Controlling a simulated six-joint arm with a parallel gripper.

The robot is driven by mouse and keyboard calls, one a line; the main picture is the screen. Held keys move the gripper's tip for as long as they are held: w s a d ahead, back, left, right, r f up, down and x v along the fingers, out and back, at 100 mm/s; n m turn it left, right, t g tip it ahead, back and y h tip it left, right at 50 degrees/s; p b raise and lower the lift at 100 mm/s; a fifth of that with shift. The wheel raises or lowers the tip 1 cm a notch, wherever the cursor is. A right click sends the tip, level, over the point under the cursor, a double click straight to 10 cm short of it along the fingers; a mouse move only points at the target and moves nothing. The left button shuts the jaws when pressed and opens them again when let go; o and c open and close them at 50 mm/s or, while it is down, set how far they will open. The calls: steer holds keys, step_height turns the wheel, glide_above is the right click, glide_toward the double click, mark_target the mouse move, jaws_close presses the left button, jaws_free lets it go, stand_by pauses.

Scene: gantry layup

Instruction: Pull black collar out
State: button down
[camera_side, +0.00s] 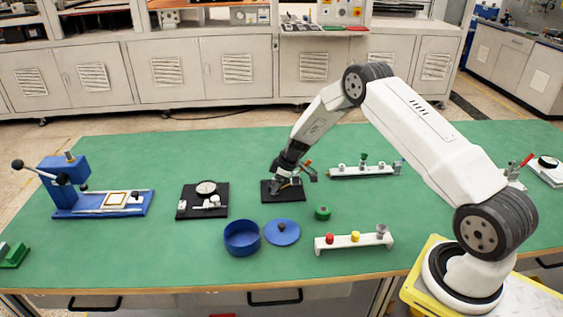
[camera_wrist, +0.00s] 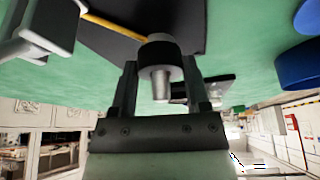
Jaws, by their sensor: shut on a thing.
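My gripper (camera_side: 286,182) is low over a small black plate (camera_side: 270,196) near the middle of the green table. In the wrist view, my gripper (camera_wrist: 159,64) has its two dark fingers on either side of the black collar (camera_wrist: 157,50) and is shut on it. The collar is around a grey, stepped cylindrical part (camera_wrist: 161,86) that shows at both ends of it. The dark plate (camera_wrist: 190,16) lies beyond the collar in that view. In the side view my gripper hides the collar. I cannot tell whether the collar still touches the plate.
A black plate with a dial gauge (camera_side: 206,189) lies to the left. A blue bowl (camera_side: 241,239), a blue lid (camera_side: 282,233) and a green ring (camera_side: 322,213) are in front. White racks stand at front right (camera_side: 353,242) and behind right (camera_side: 362,171). A blue press (camera_side: 100,200) stands far left.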

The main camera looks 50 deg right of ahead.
steer(key=shift+r, duration=3.25)
stand_by(0.9)
steer(key=shift+r, duration=1.55)
